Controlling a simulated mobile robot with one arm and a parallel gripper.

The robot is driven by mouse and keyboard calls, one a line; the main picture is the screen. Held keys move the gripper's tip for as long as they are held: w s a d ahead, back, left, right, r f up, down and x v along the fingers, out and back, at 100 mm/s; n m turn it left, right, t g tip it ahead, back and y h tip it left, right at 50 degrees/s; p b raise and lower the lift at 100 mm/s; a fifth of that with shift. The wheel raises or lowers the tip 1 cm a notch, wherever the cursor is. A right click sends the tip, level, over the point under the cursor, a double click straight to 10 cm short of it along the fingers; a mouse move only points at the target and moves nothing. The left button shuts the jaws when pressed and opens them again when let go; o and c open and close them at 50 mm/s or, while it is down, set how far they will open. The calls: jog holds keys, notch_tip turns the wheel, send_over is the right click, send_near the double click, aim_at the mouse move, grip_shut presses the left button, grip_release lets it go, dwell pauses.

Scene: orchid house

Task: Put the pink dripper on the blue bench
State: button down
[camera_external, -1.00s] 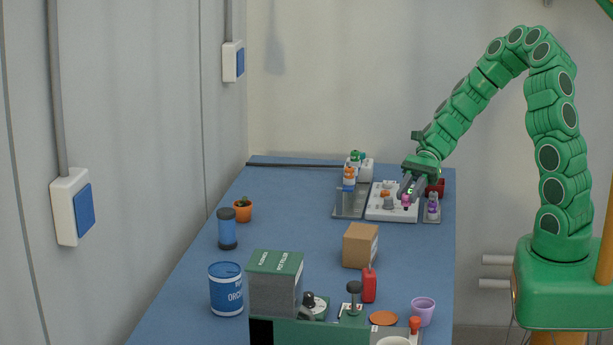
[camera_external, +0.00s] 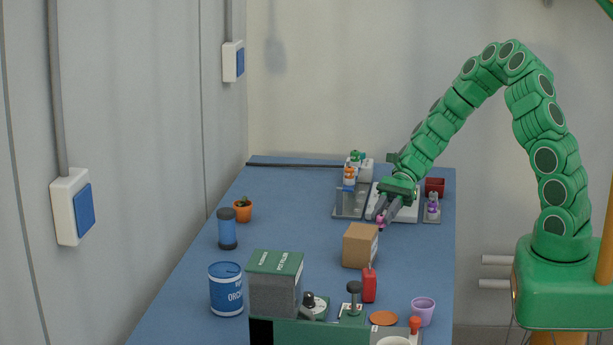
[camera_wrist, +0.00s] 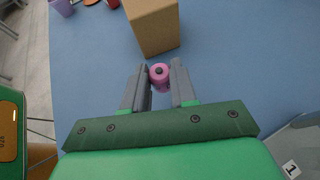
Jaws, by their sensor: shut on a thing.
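The pink dripper (camera_wrist: 160,78) is between the two grey fingers of my gripper (camera_wrist: 160,88) in the wrist view, with its round end and dark centre showing. In the external view the dripper (camera_external: 380,225) is a small pink spot at the tips of my gripper (camera_external: 388,217). My gripper is shut on it, over the bench just in front of the white tray. The blue bench (camera_external: 290,200) runs along the wall, and its bare top (camera_wrist: 230,50) fills much of the wrist view. I cannot tell whether the dripper touches the bench.
A cardboard box (camera_external: 357,246) stands close in front of the gripper. The white tray (camera_external: 405,213) lies behind it, with a red pot (camera_external: 435,187) at the back right. An orange plant pot (camera_external: 243,211) and blue jar (camera_external: 227,232) stand left. The bench between is clear.

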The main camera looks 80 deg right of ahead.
jog(key=shift+f, duration=1.3)
jog(key=c, duration=0.9)
grip_release()
jog(key=shift+f, duration=0.1)
